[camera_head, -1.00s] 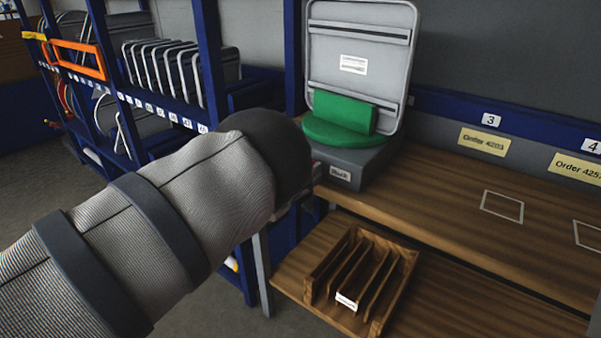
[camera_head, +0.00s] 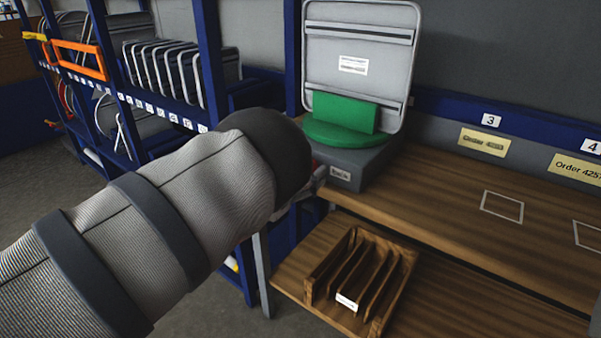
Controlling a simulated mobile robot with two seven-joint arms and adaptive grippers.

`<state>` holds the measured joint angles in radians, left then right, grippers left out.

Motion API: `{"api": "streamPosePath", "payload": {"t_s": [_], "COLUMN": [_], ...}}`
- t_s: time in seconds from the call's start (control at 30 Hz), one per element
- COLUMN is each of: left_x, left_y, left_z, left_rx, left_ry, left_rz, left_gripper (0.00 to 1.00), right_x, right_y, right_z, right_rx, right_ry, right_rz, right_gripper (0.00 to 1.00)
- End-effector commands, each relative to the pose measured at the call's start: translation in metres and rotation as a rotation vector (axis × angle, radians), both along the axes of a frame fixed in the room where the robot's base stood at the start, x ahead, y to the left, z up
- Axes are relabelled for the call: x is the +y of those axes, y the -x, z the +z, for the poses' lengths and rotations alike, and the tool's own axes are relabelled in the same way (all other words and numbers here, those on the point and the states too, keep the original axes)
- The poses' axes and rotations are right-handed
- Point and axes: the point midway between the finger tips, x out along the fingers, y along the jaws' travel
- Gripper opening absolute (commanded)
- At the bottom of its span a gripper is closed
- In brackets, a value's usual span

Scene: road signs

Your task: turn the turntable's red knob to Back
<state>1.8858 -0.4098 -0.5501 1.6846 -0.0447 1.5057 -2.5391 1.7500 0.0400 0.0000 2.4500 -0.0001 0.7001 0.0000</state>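The turntable has a dark grey base (camera_head: 368,162), a round green plate (camera_head: 325,133) and a green upright block (camera_head: 343,112). A grey panel seen from its back, probably the road sign (camera_head: 357,38), stands upright in the block. A small label (camera_head: 340,173) is on the base's front; its text is too blurred to read surely. The red knob is not clearly visible; my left wrist hides the base's left side. My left gripper (camera_head: 308,190) is at that side, mostly hidden behind my wrist, so its fingers and contact cannot be made out. My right gripper is not in view.
The wooden table (camera_head: 440,208) is clear to the right of the turntable, with a white outlined square (camera_head: 502,206). A slotted wooden rack (camera_head: 318,279) sits on the lower shelf. A blue shelving frame (camera_head: 208,60) with grey panels stands at the left.

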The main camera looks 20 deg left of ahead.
Motion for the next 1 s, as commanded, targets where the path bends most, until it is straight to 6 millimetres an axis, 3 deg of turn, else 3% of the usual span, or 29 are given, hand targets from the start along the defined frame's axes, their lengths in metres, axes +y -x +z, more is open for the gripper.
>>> {"api": "streamPosePath", "payload": {"t_s": [0.27,0.37,0.7,1.0], "left_x": [0.001,0.007,0.036,0.041], "left_y": [0.003,0.019,0.099,0.114], "left_z": [-0.003,-0.003,-0.003,-0.001], "left_rx": [0.005,0.007,0.008,0.002], "left_ry": [0.0,0.0,0.0,0.0], "left_rz": [0.001,0.002,0.002,-0.001], "left_gripper": [0.65,0.65,0.65,0.65], "right_x": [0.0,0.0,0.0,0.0], "right_y": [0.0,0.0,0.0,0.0], "right_z": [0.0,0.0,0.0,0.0], "right_rx": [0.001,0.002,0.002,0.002], "right_ry": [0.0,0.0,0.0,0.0], "right_rz": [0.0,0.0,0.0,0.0], "right_gripper": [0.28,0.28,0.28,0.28]}}
